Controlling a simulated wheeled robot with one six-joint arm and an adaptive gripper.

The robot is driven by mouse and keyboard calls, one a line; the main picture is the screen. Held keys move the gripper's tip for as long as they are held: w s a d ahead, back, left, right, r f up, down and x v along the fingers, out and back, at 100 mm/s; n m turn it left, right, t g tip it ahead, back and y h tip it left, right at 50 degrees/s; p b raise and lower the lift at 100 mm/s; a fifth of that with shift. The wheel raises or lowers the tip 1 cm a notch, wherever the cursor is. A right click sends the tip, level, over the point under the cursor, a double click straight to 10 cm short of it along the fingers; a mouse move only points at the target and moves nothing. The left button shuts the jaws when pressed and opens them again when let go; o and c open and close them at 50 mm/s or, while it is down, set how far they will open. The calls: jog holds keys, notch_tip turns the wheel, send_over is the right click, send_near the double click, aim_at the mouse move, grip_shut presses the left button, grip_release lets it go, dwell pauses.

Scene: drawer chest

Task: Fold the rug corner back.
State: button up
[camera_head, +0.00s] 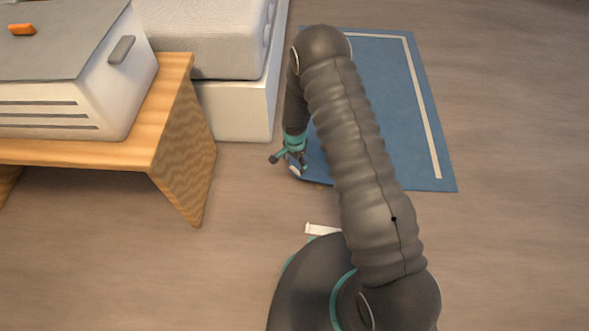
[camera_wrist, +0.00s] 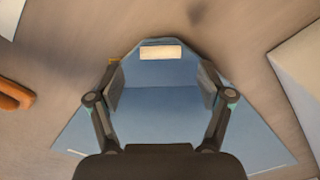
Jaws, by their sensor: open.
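The blue rug (camera_head: 385,110) with a cream border line lies on the floor beside the bed-like block. My gripper (camera_head: 290,161) points down at the rug's near left corner. In the wrist view the rug (camera_wrist: 160,105) narrows to a blunt end at the top, with a cream patch (camera_wrist: 161,52) there. A faint crease crosses the rug lower down. The corner looks slightly curled up, but I cannot tell how far. My gripper (camera_wrist: 160,90) is open, its fingers on either side of the corner, with nothing clamped. My arm hides part of the rug in the head view.
A wooden table (camera_head: 178,130) bearing a white drawer unit (camera_head: 125,85) stands at the left. A white block (camera_head: 245,110) with a pale cushion is left of the rug. A small white piece (camera_head: 321,229) lies near my base. An orange-brown object (camera_wrist: 14,94) shows at the wrist view's left.

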aim_at(295, 170)
jog(key=shift+f, duration=2.5)
grip_shut()
